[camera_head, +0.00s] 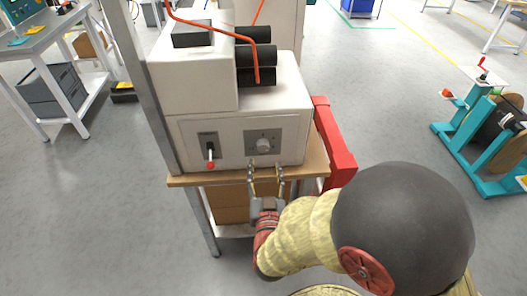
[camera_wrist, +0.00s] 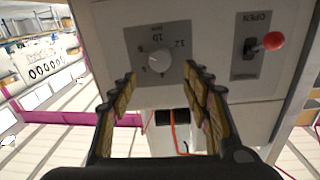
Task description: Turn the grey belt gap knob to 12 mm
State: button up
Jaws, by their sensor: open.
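The grey belt gap knob (camera_head: 263,145) sits on a dark grey dial plate on the front of the white machine (camera_head: 190,150). In the wrist view the knob (camera_wrist: 159,61) shows upside down, with 10 and 12 legible on its scale; I cannot tell exactly which mark it points to. My gripper (camera_head: 265,167) is just below and in front of the knob, its fingers apart and empty. In the wrist view the open fingers (camera_wrist: 157,78) stand on either side of the knob's lower part, apparently without touching it.
A red-tipped lever (camera_head: 210,156) on its own plate is left of the dial. The machine stands on a wooden-topped table (camera_head: 180,180) with a grey post at its left. A red part (camera_head: 334,140) stands at the right. Black rollers and orange cable are above.

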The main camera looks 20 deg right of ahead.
aim_at(263, 149)
jog(key=shift+b+x, duration=1)
jog(key=shift+x, duration=2.8)
jog(key=c, duration=0.3)
jog(key=c, duration=0.8)
jog(key=shift+c, duration=0.3)
